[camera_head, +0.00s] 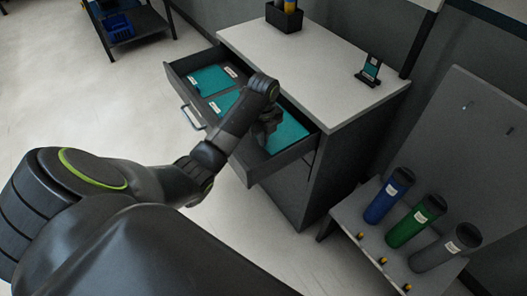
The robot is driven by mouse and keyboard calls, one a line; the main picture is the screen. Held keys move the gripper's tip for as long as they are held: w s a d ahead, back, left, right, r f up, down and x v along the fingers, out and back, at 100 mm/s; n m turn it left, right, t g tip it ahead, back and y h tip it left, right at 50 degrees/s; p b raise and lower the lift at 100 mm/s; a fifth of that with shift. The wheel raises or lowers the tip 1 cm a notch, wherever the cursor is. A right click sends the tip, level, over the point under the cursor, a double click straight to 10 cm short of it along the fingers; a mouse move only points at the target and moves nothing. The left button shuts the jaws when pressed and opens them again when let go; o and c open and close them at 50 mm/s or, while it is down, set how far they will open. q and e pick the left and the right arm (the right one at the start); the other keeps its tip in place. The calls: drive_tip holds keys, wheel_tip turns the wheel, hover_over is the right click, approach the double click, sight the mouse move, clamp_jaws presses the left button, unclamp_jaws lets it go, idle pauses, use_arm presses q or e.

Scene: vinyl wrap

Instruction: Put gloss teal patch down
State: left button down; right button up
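An open drawer (181,70) of the cabinet holds flat teal patches in compartments. One teal patch (208,82) with white labels lies in the far-left part, another (222,103) lies in the middle near the front, and a third teal piece (288,132) lies in the right part. I cannot tell from the finish which one is gloss. My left gripper (266,131) points down at the right part of the drawer, beside the right teal piece. Its fingers are dark and small, so whether they are open or hold anything is unclear. My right gripper is out of view.
The white cabinet top (310,75) carries a black bin (284,18) and a small stand with a teal sample (369,72). Blue (388,196), green (415,221) and grey (444,248) rolls stand on a rack at right. A shelf with a blue bin (118,29) stands far left.

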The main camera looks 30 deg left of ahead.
sight(263, 157)
use_arm(q)
drive_tip(key=shift+f, duration=3.05)
drive_tip(key=c, duration=1.6)
unclamp_jaws()
drive_tip(key=shift+f, duration=0.15)
drive_tip(key=shift+r, duration=0.25)
wheel_tip(263, 157, up, 11)
drive_tip(key=shift+f, duration=0.2)
drive_tip(key=shift+r+p, duration=0.3)
drive_tip(key=shift+r, duration=0.35)
